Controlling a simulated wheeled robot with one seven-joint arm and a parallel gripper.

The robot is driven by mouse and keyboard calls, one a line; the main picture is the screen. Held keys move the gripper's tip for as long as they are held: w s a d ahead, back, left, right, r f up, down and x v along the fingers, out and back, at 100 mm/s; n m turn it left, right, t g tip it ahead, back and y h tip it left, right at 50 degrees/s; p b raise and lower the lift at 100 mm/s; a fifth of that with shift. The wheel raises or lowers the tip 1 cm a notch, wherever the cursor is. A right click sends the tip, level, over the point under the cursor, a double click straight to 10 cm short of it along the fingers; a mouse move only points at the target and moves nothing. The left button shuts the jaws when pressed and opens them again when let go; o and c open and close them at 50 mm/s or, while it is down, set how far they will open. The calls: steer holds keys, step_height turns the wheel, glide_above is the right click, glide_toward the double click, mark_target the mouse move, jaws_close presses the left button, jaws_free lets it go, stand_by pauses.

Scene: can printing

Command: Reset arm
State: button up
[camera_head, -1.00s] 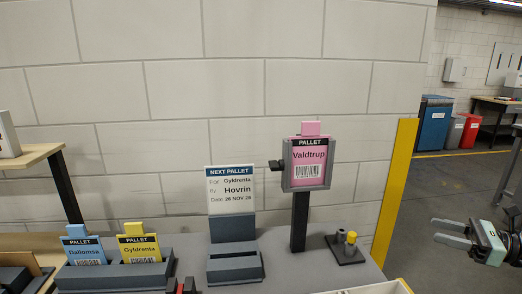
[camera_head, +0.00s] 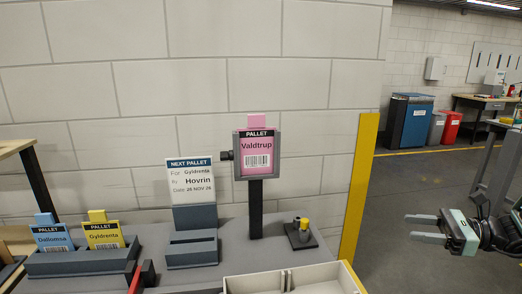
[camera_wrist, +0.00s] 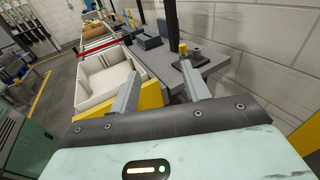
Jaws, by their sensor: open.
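My gripper (camera_head: 427,228) is at the right of the head view, over open floor, to the right of the yellow post and apart from the grey table. Its two grey fingers are spread apart with nothing between them. It points left in the head view. In the wrist view my gripper (camera_wrist: 162,92) shows both fingers open and empty, with a cream divided bin (camera_wrist: 100,80) and the grey table beyond them.
A pink Valdtrup card (camera_head: 257,155) sits in a frame on a black post. Blue (camera_head: 52,238) and yellow (camera_head: 103,235) pallet cards stand in a grey holder. A NEXT PALLET sign (camera_head: 190,182) is beside them. A yellow post (camera_head: 357,190) edges the wall.

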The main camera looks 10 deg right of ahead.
steer(key=s+a+n+g+h+b, duration=0.1)
steer(key=s+a+n+g+h, duration=0.15)
steer(key=a+n+g, duration=0.55)
steer(key=s+a+n+g+h+b, duration=0.1)
steer(key=s+a+n+g+b, duration=0.15)
steer(key=a, duration=0.95)
steer(key=s+a+f+n+t+h+b, duration=0.2)
steer(key=s+a+n+h+b, duration=0.1)
steer(key=s+a+n+h, duration=0.8)
steer(key=s+n, duration=0.5)
steer(key=n, duration=0.4)
steer(key=shift+a+f, duration=0.3)
steer(key=shift+a, duration=0.1)
